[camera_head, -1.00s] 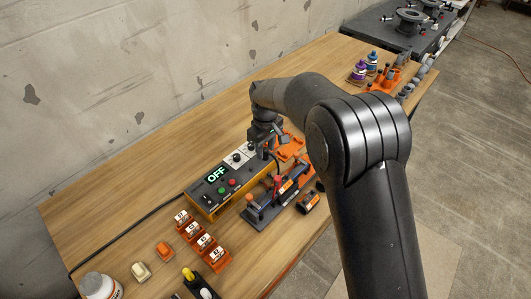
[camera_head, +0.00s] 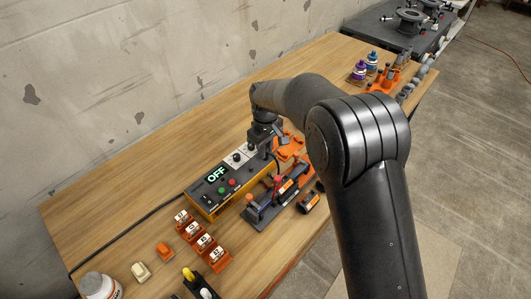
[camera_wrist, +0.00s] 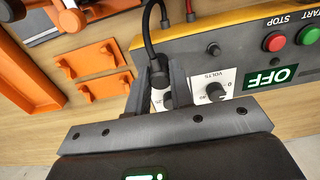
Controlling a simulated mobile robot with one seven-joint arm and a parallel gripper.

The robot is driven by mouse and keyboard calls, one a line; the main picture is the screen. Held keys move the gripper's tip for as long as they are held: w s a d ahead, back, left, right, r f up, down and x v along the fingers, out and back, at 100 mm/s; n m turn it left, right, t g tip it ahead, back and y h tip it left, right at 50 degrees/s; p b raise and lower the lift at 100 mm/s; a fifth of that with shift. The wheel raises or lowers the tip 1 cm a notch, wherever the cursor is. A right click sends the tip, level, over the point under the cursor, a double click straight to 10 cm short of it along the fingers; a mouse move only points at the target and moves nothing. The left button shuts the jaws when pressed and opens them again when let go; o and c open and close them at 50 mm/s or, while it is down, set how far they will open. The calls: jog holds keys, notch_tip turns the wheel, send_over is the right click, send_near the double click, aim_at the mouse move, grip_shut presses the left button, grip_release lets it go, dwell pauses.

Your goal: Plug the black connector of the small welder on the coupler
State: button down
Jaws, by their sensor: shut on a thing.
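The small welder (camera_head: 222,182) is a yellow box with a dark top, a green OFF display and red and green buttons. Its panel (camera_wrist: 230,70) fills the right of the wrist view. My gripper (camera_wrist: 160,75) is shut on the black connector (camera_wrist: 158,72), above the volts knob end of the welder. Its black cable (camera_wrist: 148,25) loops back to the welder's side. In the head view my gripper (camera_head: 262,138) mostly hides the connector. A pipe fixture (camera_head: 275,196) with orange-labelled dark parts lies beside the welder; I cannot tell the coupler clearly there.
Orange clamp pieces (camera_head: 290,145) lie right of my gripper; flat orange brackets (camera_wrist: 97,70) show in the wrist view. The table (camera_head: 130,200) is clear along the wall.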

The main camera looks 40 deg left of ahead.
jog(key=shift+r, duration=0.1)
jog(key=shift+r, duration=1.5)
jog(key=shift+r, duration=1)
